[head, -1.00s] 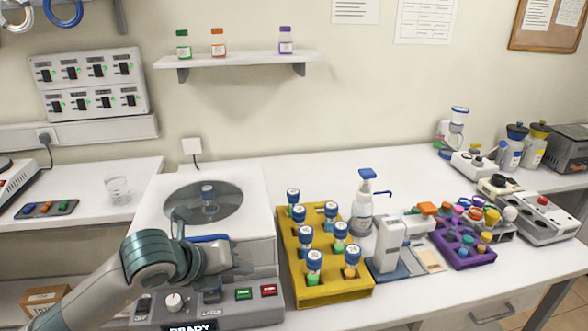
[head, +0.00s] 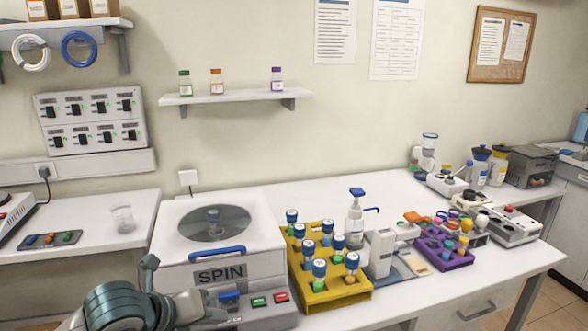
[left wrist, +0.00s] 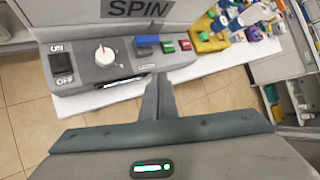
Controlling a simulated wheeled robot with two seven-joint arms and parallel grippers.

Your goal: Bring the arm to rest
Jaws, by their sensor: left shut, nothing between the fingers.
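My left arm (head: 125,305) is low at the bottom left in the head view, in front of the centrifuge. Its fingertips are not clear there. In the left wrist view my left gripper (left wrist: 157,82) is shut and empty, its fingers together in front of the centrifuge's control panel, over the floor. The centrifuge (head: 170,250) has its lid down, with a round window, a blue handle (head: 217,252) and a SPIN label. One blue-capped tube shows through the window. The right gripper is not in view.
A yellow rack (head: 340,295) of blue-capped tubes stands right of the centrifuge. Beyond it are a pump bottle (head: 355,222), a purple rack (head: 450,262) and several instruments. A glass beaker (head: 122,219) stands on the left bench.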

